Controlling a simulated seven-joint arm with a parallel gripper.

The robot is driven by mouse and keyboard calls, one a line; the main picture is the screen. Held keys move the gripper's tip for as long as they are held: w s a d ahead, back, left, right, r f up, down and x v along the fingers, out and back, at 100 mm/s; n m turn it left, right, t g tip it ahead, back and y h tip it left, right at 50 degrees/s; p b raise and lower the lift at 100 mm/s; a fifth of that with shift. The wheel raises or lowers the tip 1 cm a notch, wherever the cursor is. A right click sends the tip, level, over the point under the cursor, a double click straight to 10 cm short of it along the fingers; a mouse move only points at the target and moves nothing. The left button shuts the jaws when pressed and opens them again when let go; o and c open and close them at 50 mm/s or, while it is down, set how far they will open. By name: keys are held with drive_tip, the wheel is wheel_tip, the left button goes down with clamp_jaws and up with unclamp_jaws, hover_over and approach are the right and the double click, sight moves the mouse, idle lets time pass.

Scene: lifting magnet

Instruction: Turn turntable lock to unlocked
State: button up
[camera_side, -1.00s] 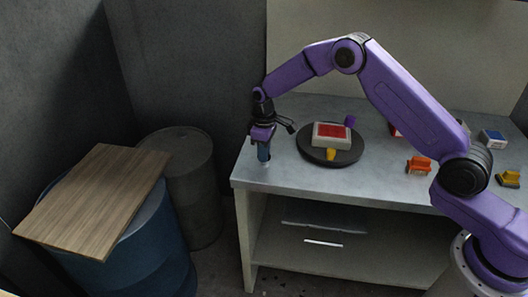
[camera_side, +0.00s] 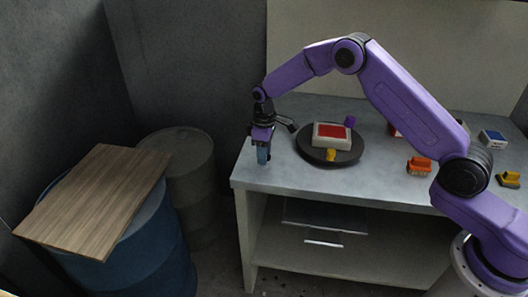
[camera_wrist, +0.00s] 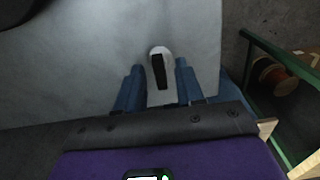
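The lock is a pale, round-ended plate with a black bar-shaped handle (camera_wrist: 161,72) on the grey tabletop. It shows in the wrist view between the two blue fingers of my gripper (camera_wrist: 159,68). The fingers stand apart, one on each side of the handle, with pale gaps beside the bar. In the side view my gripper (camera_side: 263,156) points down at the table's left front corner, and its fingers hide the lock. The turntable (camera_side: 312,157) is a dark disc to the right of my gripper. Its dark edge also shows in the wrist view (camera_wrist: 14,10).
A white-and-red block (camera_side: 332,136), a yellow piece (camera_side: 331,154) and a purple piece (camera_side: 350,121) are on the turntable. Orange (camera_side: 419,166), yellow (camera_side: 509,179) and blue-white (camera_side: 493,137) items lie further right. Barrels (camera_side: 188,170) and a wooden board (camera_side: 95,200) are left of the table.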

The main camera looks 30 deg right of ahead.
wheel_tip(320, 180, up, 18)
drive_tip(key=shift+f, duration=0.25)
idle(0.4)
drive_tip(key=s+a+r+n, duration=0.1)
drive_tip(key=s+a+r, duration=0.1)
drive_tip(key=s, duration=0.8)
drive_tip(key=s+a+r+n, duration=0.1)
drive_tip(key=s, duration=0.9)
drive_tip(key=s+d+f+n, duration=0.1)
drive_tip(key=s+d, duration=0.4)
drive_tip(key=s, duration=0.6)
drive_tip(key=s+d+f+n, duration=0.1)
drive_tip(key=s+d, duration=0.4)
drive_tip(key=s, duration=0.7)
drive_tip(key=shift+d+f, duration=0.2)
drive_tip(key=shift+f, duration=0.7)
